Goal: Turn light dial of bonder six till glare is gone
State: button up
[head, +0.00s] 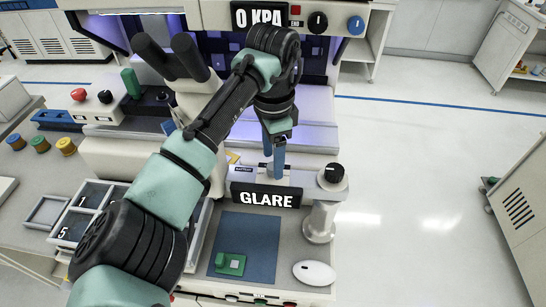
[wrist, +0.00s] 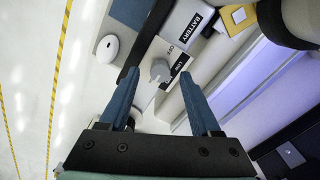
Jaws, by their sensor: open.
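The black sign reading GLARE (head: 265,196) stands at the front of the bonder. My gripper (head: 274,165) points down just behind the sign, with its two blue fingers apart. In the wrist view, a small grey dial (wrist: 160,70) shows between the tips of my open gripper (wrist: 158,80), beside an OFF label. I cannot tell whether the fingers touch it. In the head view the fingers and sign mostly hide this dial. A black knob (head: 333,173) tops a white post to the right of the sign. No bonder number is legible.
A blue mat (head: 248,240) with a green part (head: 230,263) and a white mouse (head: 314,273) lie in front. Trays (head: 88,210) and coloured spools (head: 40,144) are at left. A 0 KPA display (head: 259,15) is above.

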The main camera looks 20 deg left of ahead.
jog(key=shift+f, duration=0.9)
jog(key=shift+c, duration=0.2)
grip_shut()
